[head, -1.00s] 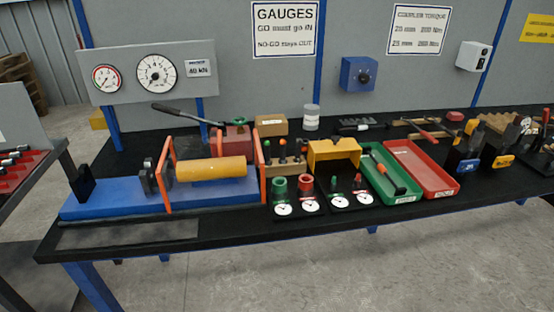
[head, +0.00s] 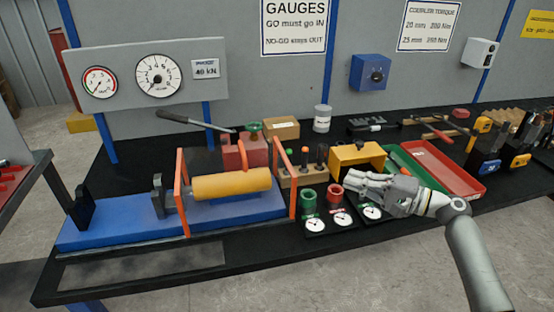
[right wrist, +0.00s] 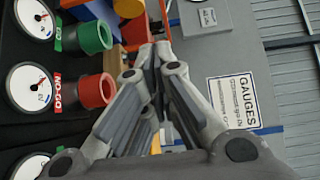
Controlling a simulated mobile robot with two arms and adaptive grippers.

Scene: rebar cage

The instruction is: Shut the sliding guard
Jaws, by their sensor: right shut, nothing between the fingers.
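The sliding guard (head: 182,195) has upright orange end frames on the blue press bed (head: 115,230). One frame stands left of the yellow cylinder (head: 232,183), the other at its right end. Any clear panel between them is too faint to make out. A small orange upright (head: 243,152) shows behind the cylinder. My right gripper (head: 350,184) is shut and empty, right of the guard, above the dial gauges and in front of the yellow bracket. In the right wrist view its fingers (right wrist: 154,52) meet, with orange and blue parts beyond. My left gripper is not in view.
Green and red ring gauges (head: 335,192) with dials stand just right of the guard. A wooden block with tools (head: 303,176), a yellow bracket (head: 357,157) and a red tray (head: 440,165) are close by. A pump lever (head: 195,121) reaches over behind the bed.

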